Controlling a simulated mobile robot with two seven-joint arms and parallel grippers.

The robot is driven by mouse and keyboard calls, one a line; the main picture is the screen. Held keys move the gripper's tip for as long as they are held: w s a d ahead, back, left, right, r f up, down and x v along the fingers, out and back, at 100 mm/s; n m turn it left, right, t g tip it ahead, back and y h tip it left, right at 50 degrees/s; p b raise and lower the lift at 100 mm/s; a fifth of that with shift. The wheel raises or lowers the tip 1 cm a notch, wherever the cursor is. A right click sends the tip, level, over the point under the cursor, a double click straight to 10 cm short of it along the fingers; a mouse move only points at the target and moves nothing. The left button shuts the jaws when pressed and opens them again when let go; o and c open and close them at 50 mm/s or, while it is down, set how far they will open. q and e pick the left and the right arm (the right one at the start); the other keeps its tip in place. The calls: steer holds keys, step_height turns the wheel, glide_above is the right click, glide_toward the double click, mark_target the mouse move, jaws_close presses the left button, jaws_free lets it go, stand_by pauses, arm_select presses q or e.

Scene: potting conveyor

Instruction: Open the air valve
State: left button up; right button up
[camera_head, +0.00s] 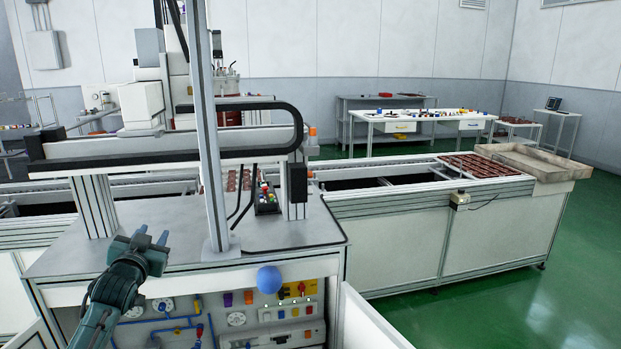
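The cabinet front (240,318) under the worktop stands open and shows blue air pipes (165,318), round gauges and small coloured fittings. A small yellow fitting (177,331) and a red one (199,330) sit among the pipes at the lower left; I cannot tell which part is the air valve. My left gripper (152,235) is at the left front of the worktop, above and left of the pipes. Its two fingertips are apart with nothing between them. My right gripper is not in view.
A blue ball (269,279) shows in front of the worktop's front edge. The open white cabinet door (370,322) stands right of the panel. A metal post (208,130) and gantry rise above the worktop. The conveyor (410,205) extends right; green floor is clear at far right.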

arm_select(q)
steer(key=s+d+f+g+h, duration=0.1)
steer(key=s+d+f, duration=0.35)
steer(key=f, duration=0.25)
steer(key=s+d+f+m+g+h, duration=0.1)
steer(key=s+d+f, duration=0.2)
steer(key=s+f, duration=0.25)
steer(key=s+d+f+g+h, duration=0.1)
steer(key=s+d+f, duration=0.25)
steer(key=f, duration=0.35)
steer(key=s+d+f+g+h, duration=0.1)
steer(key=s+d+f, duration=0.1)
steer(key=s, duration=0.6)
steer(key=s+d+f+g, duration=0.1)
steer(key=s+d+f, duration=0.2)
steer(key=s, duration=0.6)
steer(key=s+d+f+g+h, duration=0.1)
steer(key=s+d+f+g, duration=0.1)
steer(key=s+d, duration=0.3)
steer(key=s+f, duration=0.1)
steer(key=s, duration=0.3)
steer(key=shift+d+n+h, duration=0.25)
steer(key=shift+n+h, duration=0.05)
